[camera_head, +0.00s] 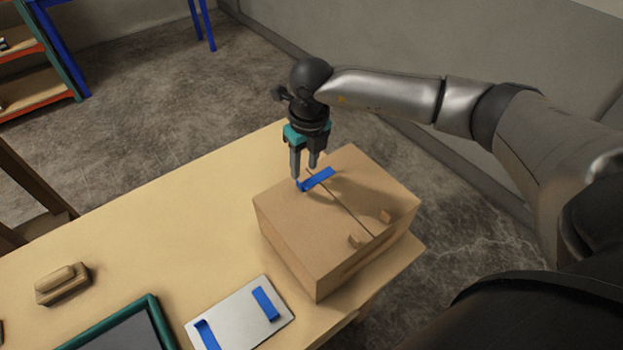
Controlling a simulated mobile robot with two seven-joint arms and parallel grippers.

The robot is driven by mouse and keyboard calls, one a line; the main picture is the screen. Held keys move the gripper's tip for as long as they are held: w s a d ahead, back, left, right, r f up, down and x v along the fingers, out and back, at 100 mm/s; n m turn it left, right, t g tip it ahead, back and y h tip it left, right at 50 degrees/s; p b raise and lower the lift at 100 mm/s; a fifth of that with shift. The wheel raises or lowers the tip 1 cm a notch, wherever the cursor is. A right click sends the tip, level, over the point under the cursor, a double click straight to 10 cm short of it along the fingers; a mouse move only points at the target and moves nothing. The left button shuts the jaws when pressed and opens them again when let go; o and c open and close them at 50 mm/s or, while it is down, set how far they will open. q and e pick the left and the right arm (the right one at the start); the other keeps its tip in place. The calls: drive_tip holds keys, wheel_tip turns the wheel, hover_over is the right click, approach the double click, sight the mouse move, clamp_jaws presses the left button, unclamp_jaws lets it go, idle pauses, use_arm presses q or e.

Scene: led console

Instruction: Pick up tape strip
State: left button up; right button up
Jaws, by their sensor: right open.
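A blue tape strip (320,178) lies on top of the closed cardboard box (290,222), across the seam near its far edge. My right gripper (304,172) points down at the strip's left end, with its fingers a little apart. I cannot tell whether the fingertips touch the strip. Two more blue tape strips, one on the right (265,303) and one on the left (207,336), are on a light grey plate (238,314) in front of the box. My left gripper is not in view.
The box stands at the right end of the wooden table (160,230). A wooden block with a raised grip (62,284) lies at the left. A green-framed dark panel (125,330) lies at the front. The table's middle is clear.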

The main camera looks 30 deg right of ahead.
sight(300, 183)
drive_tip(key=f, duration=0.5)
drive_tip(key=shift+w+a, duration=0.3)
drive_tip(key=shift+a, duration=0.1)
clamp_jaws()
idle(1.0)
